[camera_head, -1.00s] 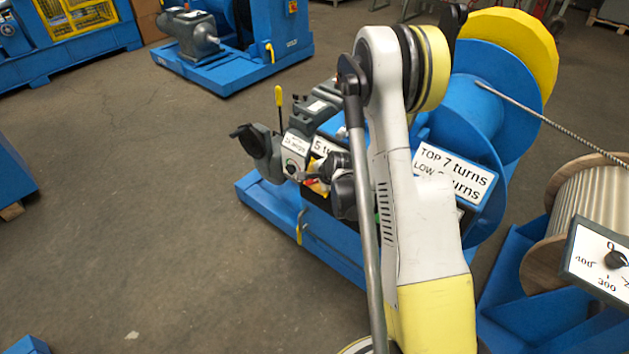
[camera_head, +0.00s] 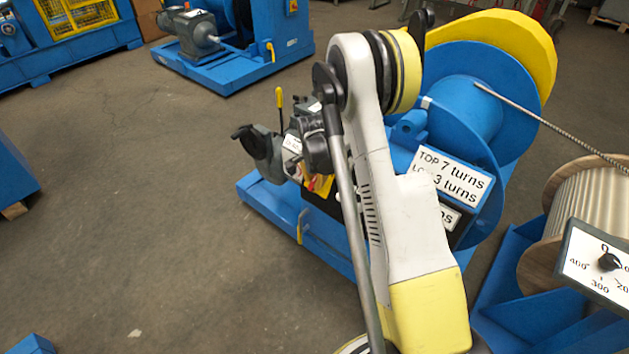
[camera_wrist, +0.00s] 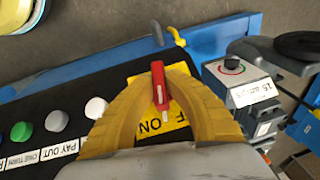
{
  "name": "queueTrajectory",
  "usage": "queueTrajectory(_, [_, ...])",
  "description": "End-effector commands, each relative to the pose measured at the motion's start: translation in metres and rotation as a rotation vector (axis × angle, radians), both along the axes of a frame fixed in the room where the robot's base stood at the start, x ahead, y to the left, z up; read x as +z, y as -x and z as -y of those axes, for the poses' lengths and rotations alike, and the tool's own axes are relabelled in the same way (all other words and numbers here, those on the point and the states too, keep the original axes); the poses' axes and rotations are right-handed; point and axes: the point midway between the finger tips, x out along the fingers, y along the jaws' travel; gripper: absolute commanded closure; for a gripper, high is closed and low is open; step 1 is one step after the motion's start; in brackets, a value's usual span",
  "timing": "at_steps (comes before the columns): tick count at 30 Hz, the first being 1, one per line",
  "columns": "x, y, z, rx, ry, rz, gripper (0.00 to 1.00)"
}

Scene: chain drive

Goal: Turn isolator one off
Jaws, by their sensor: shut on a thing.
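The isolator has a red handle (camera_wrist: 158,80) on a yellow plate (camera_wrist: 176,118), in the middle of the wrist view. In the head view the yellow plate (camera_head: 320,188) shows only in part, behind my arm on the blue machine, and the gripper's grip is too small to judge there.
Green (camera_wrist: 21,131) and white push buttons (camera_wrist: 57,120) sit left of the isolator. A grey box (camera_wrist: 240,80) with a small knob and a label stands close on the right. The winch's blue drum (camera_head: 465,105) and wire rope are beside my arm. Open floor lies left.

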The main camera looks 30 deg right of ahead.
Motion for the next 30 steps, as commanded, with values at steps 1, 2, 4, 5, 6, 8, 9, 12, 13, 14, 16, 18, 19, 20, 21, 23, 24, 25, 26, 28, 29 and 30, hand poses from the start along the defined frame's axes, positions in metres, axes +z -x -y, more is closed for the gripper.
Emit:
queueTrajectory(1, [-0.0002, -0.0017, -0.0007, 0.021, 0.014, -0.038, 1.00])
queueTrajectory(2, [-0.0005, -0.0015, -0.0005, 0.033, 0.023, -0.063, 1.00])
queueTrajectory(4, [-0.0007, -0.0018, -0.0007, 0.064, 0.043, -0.118, 1.00])
queueTrajectory(5, [-0.0009, -0.0020, -0.0008, 0.076, 0.052, -0.142, 1.00])
queueTrajectory(6, [-0.0011, -0.0020, -0.0010, 0.094, 0.063, -0.174, 1.00])
queueTrajectory(8, [-0.0013, -0.0022, -0.0008, 0.118, 0.080, -0.221, 1.00])
queueTrajectory(9, [-0.0017, -0.0021, -0.0010, 0.136, 0.092, -0.254, 1.00])
queueTrajectory(12, [-0.0023, -0.0025, -0.0012, 0.177, 0.121, -0.334, 1.00])
queueTrajectory(13, [-0.0020, -0.0025, -0.0010, 0.190, 0.130, -0.358, 1.00])
queueTrajectory(14, [-0.0023, -0.0028, -0.0012, 0.203, 0.139, -0.381, 1.00])
queueTrajectory(16, [-0.0026, -0.0028, -0.0016, 0.232, 0.159, -0.437, 1.00])
queueTrajectory(18, [-0.0031, -0.0027, -0.0013, 0.259, 0.178, -0.489, 1.00])
queueTrajectory(19, [-0.0029, -0.0028, -0.0014, 0.270, 0.185, -0.510, 1.00])
queueTrajectory(20, [-0.0032, -0.0029, -0.0016, 0.283, 0.193, -0.531, 1.00])
queueTrajectory(21, [-0.0032, -0.0028, -0.0017, 0.296, 0.203, -0.558, 1.00])
queueTrajectory(23, [-0.0033, -0.0029, -0.0016, 0.316, 0.217, -0.597, 1.00])
queueTrajectory(24, [-0.0033, -0.0030, -0.0016, 0.329, 0.225, -0.620, 1.00])
queueTrajectory(25, [-0.0032, -0.0027, -0.0014, 0.337, 0.231, -0.637, 1.00])
queueTrajectory(26, [-0.0034, -0.0027, -0.0016, 0.346, 0.236, -0.653, 1.00])
queueTrajectory(28, [-0.0031, -0.0027, -0.0017, 0.363, 0.249, -0.687, 1.00])
queueTrajectory(29, [-0.0030, -0.0029, -0.0019, 0.372, 0.253, -0.699, 1.00])
queueTrajectory(30, [-0.0030, -0.0029, -0.0017, 0.379, 0.260, -0.716, 1.00])
